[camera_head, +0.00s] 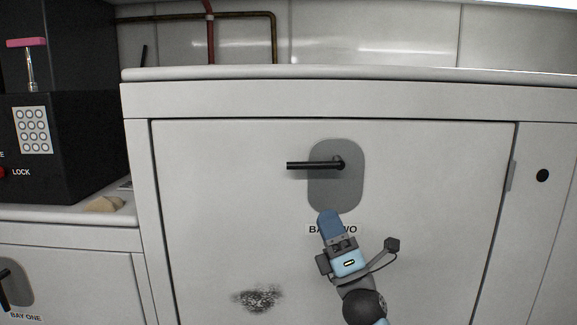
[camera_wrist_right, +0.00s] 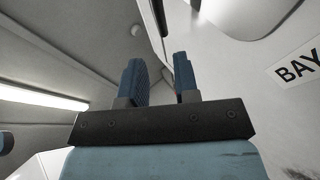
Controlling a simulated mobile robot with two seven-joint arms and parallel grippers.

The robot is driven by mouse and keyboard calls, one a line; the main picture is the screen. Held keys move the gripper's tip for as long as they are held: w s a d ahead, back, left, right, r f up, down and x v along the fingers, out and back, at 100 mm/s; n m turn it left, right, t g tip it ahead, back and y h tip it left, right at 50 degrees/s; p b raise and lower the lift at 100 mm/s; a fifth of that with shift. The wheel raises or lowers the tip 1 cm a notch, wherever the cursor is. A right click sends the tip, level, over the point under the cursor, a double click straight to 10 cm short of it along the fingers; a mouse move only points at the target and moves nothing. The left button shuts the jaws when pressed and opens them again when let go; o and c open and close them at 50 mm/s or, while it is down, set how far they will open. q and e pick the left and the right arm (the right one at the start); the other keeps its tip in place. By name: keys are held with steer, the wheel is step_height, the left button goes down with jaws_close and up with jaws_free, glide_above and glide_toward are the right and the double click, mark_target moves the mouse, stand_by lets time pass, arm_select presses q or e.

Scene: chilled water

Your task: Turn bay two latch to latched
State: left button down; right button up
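The bay two latch is a black lever handle (camera_head: 313,165) on a grey rounded plate (camera_head: 336,190) on a white door (camera_head: 230,200). The lever lies level, pointing left from its pivot. The label "BAY TWO" (camera_head: 347,230) is below the plate, partly hidden by my right gripper (camera_head: 329,218). That gripper is just below the plate, under the lever and not touching it. In the right wrist view my right gripper (camera_wrist_right: 160,70) has its two blue fingers apart with nothing between them. The plate's edge (camera_wrist_right: 235,10) shows at the top there. My left gripper is not in view.
A black box (camera_head: 70,150) with a keypad and "LOCK" marking stands on the lower counter at left. The bay one latch (camera_head: 6,285) is at the lower left. A white counter edge (camera_head: 350,75) runs above the door. The door front around the lever is clear.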

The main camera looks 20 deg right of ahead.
mark_target(304, 165)
steer(key=p+x, duration=0.3)
steer(key=x, duration=0.9)
steer(key=shift+w+r, duration=0.1)
jaws_close()
